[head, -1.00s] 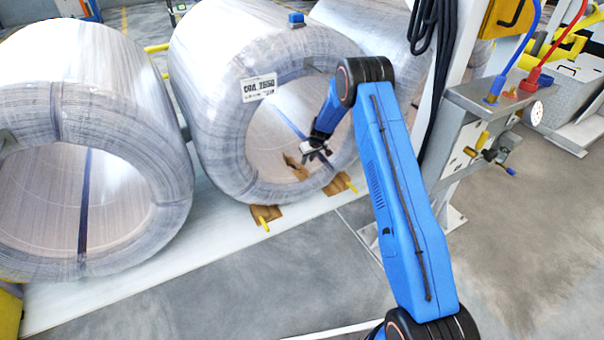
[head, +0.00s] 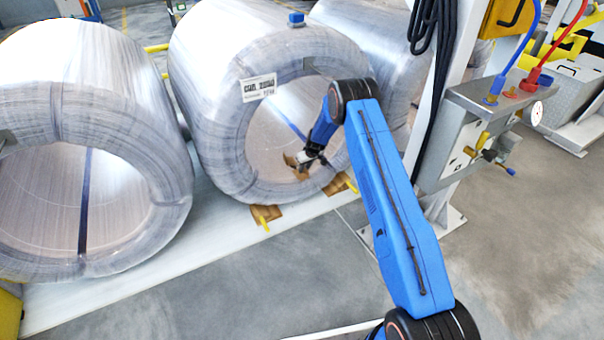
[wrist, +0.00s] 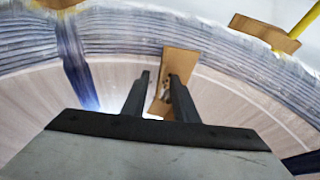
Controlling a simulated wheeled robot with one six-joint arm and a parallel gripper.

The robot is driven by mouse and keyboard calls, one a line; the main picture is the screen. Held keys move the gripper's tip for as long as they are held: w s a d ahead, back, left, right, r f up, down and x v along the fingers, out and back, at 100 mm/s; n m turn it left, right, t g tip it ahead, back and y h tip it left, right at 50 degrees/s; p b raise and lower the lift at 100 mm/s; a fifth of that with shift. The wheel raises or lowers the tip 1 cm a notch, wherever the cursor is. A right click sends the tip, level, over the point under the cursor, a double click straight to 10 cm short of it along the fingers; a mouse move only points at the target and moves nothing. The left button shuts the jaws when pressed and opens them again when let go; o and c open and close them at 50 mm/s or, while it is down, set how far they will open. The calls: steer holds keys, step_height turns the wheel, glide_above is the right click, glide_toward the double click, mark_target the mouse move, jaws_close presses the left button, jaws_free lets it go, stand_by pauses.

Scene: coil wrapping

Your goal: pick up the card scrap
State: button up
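The card scrap (head: 289,160) is a brown, folded-looking piece inside the bore of the middle wrapped coil (head: 215,95), low down. It also shows in the wrist view (wrist: 181,60), past my fingertips. My gripper (head: 304,160) reaches into the bore at the scrap, and the arm partly covers the scrap in the head view. In the wrist view my gripper (wrist: 158,76) has its two dark fingers apart, with part of the scrap showing between them. The right finger overlaps the scrap in the picture. I cannot tell whether either finger touches it.
The bore wall surrounds my gripper closely. Brown pads (head: 266,212) with yellow rods lie under the coil's front edge. Another wrapped coil (head: 60,100) stands at left. A grey post with a valve box (head: 490,105) and hoses stands at right. The floor in front is clear.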

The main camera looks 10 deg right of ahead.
steer(key=shift+c, duration=0.7)
jaws_close()
steer(key=shift+r, duration=0.1)
